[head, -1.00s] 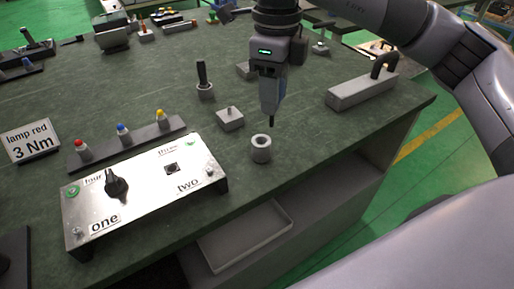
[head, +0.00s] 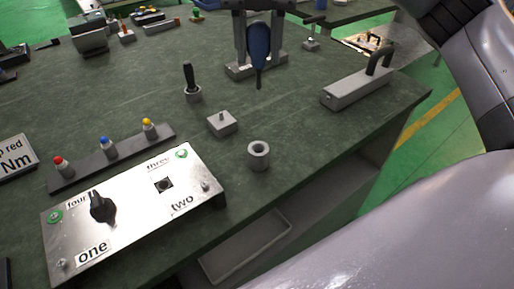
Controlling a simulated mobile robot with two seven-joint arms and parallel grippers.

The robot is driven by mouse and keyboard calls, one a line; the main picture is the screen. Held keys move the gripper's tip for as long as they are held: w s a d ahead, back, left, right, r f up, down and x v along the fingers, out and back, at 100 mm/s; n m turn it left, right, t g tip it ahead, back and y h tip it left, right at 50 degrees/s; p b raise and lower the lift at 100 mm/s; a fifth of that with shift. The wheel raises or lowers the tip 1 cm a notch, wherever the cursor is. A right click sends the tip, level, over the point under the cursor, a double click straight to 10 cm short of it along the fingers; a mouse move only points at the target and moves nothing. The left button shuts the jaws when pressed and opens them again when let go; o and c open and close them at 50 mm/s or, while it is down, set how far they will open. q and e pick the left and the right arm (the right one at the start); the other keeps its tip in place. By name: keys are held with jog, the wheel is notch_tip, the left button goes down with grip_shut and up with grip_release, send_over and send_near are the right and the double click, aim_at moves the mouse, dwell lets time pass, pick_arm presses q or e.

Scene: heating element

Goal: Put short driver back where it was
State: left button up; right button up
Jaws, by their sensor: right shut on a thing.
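My right gripper (head: 258,38) is at the top middle of the head view, with a finger on each side of a blue-handled driver (head: 258,45). It is shut on this driver, which I take to be the short driver. The driver hangs upright with its dark tip down, in front of a grey block on the bench. A round grey holder (head: 258,156) with an open, empty hole stands nearer, below the driver in the picture. Another holder (head: 193,95) carries a black-handled driver (head: 188,75). My left gripper is not in view.
A metal panel (head: 130,212) with a black knob lies at front left. Behind it is a strip with red, blue and yellow lamps (head: 108,147). A small square block (head: 222,123) and a block with a black handle (head: 358,88) stand on the green bench (head: 320,130).

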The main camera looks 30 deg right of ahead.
jog(key=shift+f+b, duration=0.95)
jog(key=shift+f, duration=8.4)
jog(key=shift+f, duration=0.25)
jog(key=o, duration=1.1)
jog(key=shift+r, duration=0.1)
jog(key=shift+r, duration=0.1)
